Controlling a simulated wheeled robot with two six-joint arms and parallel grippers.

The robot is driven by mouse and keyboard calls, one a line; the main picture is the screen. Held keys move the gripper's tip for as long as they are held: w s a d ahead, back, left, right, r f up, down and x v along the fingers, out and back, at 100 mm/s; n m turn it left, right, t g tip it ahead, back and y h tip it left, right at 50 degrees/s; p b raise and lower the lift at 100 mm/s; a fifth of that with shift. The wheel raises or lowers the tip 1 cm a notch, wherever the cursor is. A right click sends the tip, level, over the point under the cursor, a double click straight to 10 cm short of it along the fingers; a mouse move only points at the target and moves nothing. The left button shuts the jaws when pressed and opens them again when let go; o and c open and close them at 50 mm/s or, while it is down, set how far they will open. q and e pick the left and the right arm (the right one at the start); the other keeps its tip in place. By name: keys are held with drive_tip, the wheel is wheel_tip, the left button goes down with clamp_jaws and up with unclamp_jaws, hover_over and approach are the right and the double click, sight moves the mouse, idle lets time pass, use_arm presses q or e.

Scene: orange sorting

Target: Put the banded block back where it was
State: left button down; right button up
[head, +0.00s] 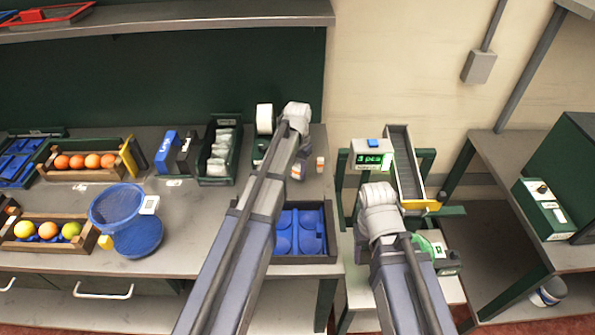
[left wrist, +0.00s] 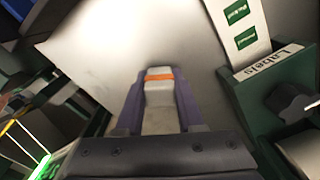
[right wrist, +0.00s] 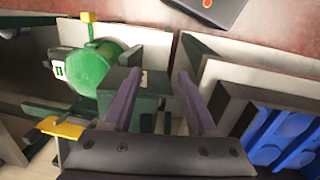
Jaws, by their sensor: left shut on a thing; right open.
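The banded block (left wrist: 158,76) is pale with an orange band near its end. In the left wrist view it sits between the two fingers of my left gripper (left wrist: 158,98), which is shut on it. In the head view this gripper (head: 299,165) is at the back of the bench, right of the label dispenser (head: 261,148), and my own arm partly hides it. My right gripper (right wrist: 160,85) is open with nothing between its fingers. In the head view its wrist is in front of the conveyor, and its fingers are hidden.
A blue-lined tray (head: 312,258) lies at the bench's front right. A lit counter display (head: 372,160) reads "3 pcs". Crates of fruit (head: 62,176) and a blue basket (head: 117,205) are at left.

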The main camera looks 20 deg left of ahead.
use_arm(q)
drive_tip(key=shift+f+b, duration=0.4)
drive_tip(key=shift+f, duration=0.05)
idle(0.3)
drive_tip(key=shift+c, duration=0.2)
unclamp_jaws()
idle(0.3)
drive_tip(key=shift+r, duration=0.15)
drive_tip(key=shift+r+p, duration=3.95)
drive_tip(key=shift+p, duration=0.15)
drive_tip(key=shift+m+y, duration=0.3)
drive_tip(key=s+d, duration=0.3)
drive_tip(key=s, duration=0.1)
drive_tip(key=s+d, duration=0.3)
drive_tip(key=s, duration=0.2)
drive_tip(key=s+d+f+b, duration=0.1)
drive_tip(key=s+d, duration=0.2)
drive_tip(key=s, duration=0.1)
drive_tip(key=shift+s+d, duration=0.15)
drive_tip(key=shift+s, duration=0.25)
drive_tip(key=shift+y, duration=0.3)
drive_tip(key=s+d, duration=0.1)
drive_tip(key=s, duration=0.2)
drive_tip(key=s+d, duration=0.1)
drive_tip(key=s, duration=0.3)
drive_tip(key=s+d, duration=0.2)
drive_tip(key=s, duration=0.1)
drive_tip(key=shift+s+f+b, duration=0.15)
drive_tip(key=shift+f+b, duration=0.1)
drive_tip(key=shift+b, duration=0.05)
